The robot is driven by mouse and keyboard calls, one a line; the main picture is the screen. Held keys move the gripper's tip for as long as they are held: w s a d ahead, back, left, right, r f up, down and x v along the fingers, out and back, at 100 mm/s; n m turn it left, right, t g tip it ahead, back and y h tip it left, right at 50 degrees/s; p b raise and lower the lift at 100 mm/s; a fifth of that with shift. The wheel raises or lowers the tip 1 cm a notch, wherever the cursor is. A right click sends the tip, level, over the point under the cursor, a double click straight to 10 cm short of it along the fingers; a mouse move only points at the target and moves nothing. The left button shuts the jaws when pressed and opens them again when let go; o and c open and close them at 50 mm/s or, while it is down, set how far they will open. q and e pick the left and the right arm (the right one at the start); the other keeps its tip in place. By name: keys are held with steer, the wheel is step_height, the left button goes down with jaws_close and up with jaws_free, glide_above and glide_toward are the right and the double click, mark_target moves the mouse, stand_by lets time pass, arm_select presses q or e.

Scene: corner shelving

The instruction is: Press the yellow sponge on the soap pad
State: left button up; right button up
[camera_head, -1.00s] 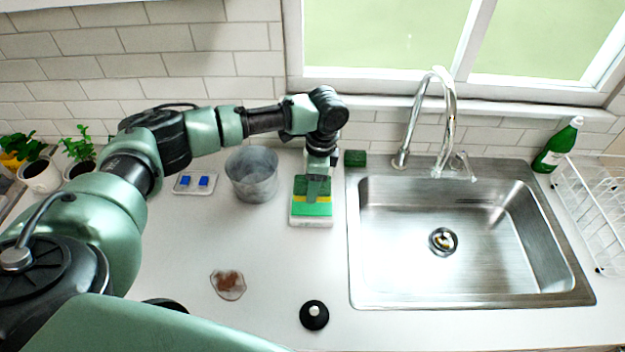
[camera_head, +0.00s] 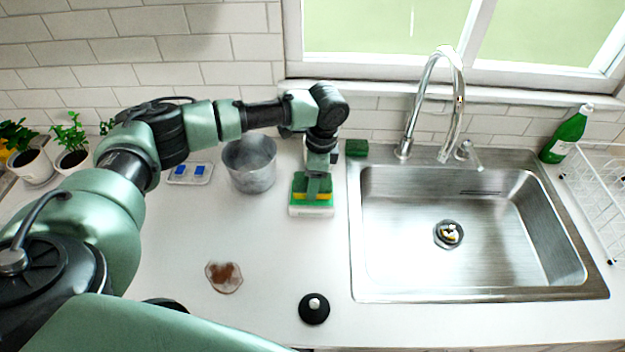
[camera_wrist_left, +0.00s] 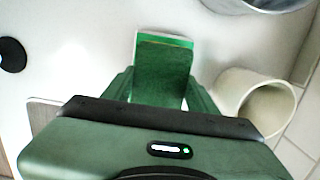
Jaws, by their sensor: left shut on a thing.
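The yellow sponge (camera_head: 299,196) has a dark green top and shows a yellow edge in the head view. My left gripper (camera_head: 313,183) is shut on it from above. The sponge is over the green soap pad (camera_head: 312,205) in its white tray (camera_head: 312,213), left of the sink. It looks very low over or on the pad; the contact itself is hidden. In the left wrist view the sponge's green top (camera_wrist_left: 162,68) fills the space between my fingers (camera_wrist_left: 160,88). The tray's edge (camera_wrist_left: 166,35) shows just beyond it. My right gripper is not in view.
A grey metal pot (camera_head: 250,165) stands left of the tray. A dark green block (camera_head: 357,147) lies behind it, by the faucet (camera_head: 405,140). The steel sink (camera_head: 400,297) is to the right. A brown stain (camera_head: 224,277) and black lid (camera_head: 314,308) lie on the front counter.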

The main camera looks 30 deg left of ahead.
arm_select(q)
steer(key=shift+f+b, duration=0.3)
steer(key=shift+f, duration=0.8)
stand_by(1.5)
step_height(320, 180, up, 5)
steer(key=p, duration=0.6)
steer(key=shift+r, duration=0.1)
steer(key=shift+r+p, duration=0.35)
steer(key=shift+r, duration=0.6)
